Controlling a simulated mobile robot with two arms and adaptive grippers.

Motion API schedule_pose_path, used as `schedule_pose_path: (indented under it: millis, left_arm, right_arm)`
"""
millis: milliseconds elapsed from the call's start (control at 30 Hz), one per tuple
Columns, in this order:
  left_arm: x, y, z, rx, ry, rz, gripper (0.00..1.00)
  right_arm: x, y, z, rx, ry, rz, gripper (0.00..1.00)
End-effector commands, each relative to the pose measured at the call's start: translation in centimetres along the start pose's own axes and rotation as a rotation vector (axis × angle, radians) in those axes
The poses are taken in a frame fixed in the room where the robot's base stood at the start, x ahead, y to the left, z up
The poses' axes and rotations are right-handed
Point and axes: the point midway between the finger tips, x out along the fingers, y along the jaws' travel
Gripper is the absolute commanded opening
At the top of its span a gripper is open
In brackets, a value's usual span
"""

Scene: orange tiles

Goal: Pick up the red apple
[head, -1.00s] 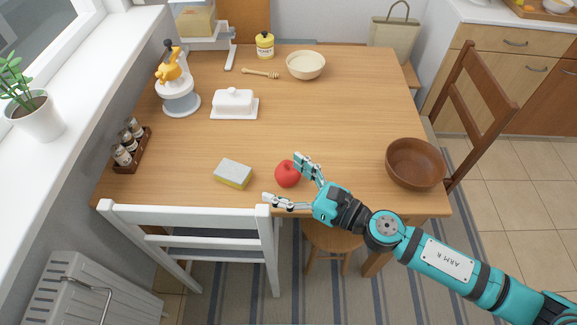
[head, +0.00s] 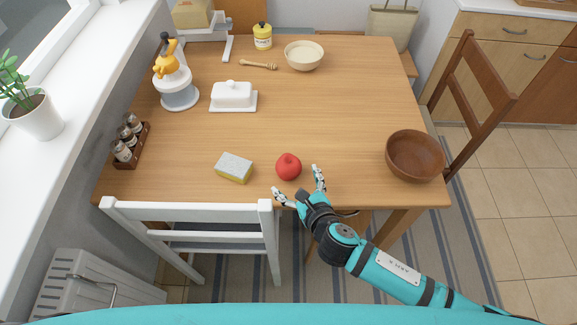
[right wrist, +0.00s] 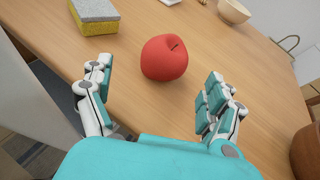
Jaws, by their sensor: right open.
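The red apple (head: 288,166) stands on the wooden table (head: 330,120) near its front edge. My right gripper (head: 297,179) is open and empty, just in front of the apple at the table's edge. In the right wrist view the apple (right wrist: 164,58) lies ahead of the two spread fingers of the right gripper (right wrist: 158,88), with nothing between them and a gap to each side. My left gripper is not in view; part of my own teal body shows along the bottom of the head view.
A sponge (head: 234,167) lies left of the apple. A brown wooden bowl (head: 415,156) stands at the right edge. A butter dish (head: 233,96), a citrus juicer (head: 177,80) and a cream bowl (head: 304,55) stand farther back. A white chair (head: 190,212) is at the front left.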

Motion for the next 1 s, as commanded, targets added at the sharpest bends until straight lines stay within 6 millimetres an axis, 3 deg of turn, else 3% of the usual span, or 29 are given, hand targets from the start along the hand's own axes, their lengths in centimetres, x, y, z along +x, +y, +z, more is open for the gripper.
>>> schedule_pose_path:
  millis: [100, 333, 600, 900, 1000]
  left_arm:
    - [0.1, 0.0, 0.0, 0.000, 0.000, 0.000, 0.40]
    - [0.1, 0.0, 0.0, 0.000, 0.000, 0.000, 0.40]
    - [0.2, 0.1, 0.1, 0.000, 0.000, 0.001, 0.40]
    - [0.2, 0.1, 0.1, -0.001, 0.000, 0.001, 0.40]
    - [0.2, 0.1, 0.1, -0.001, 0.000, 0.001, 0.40]
  right_arm:
    - [1.7, 0.0, 0.0, 0.000, -0.001, -0.001, 0.90]
    - [3.2, -0.2, 0.1, 0.002, -0.002, -0.001, 0.90]
    - [7.0, -0.6, 0.1, 0.001, -0.001, 0.000, 0.90]
    - [7.5, -0.6, 0.1, 0.001, -0.002, 0.001, 0.90]
    - [7.5, -0.6, 0.1, 0.000, -0.001, 0.001, 0.78]
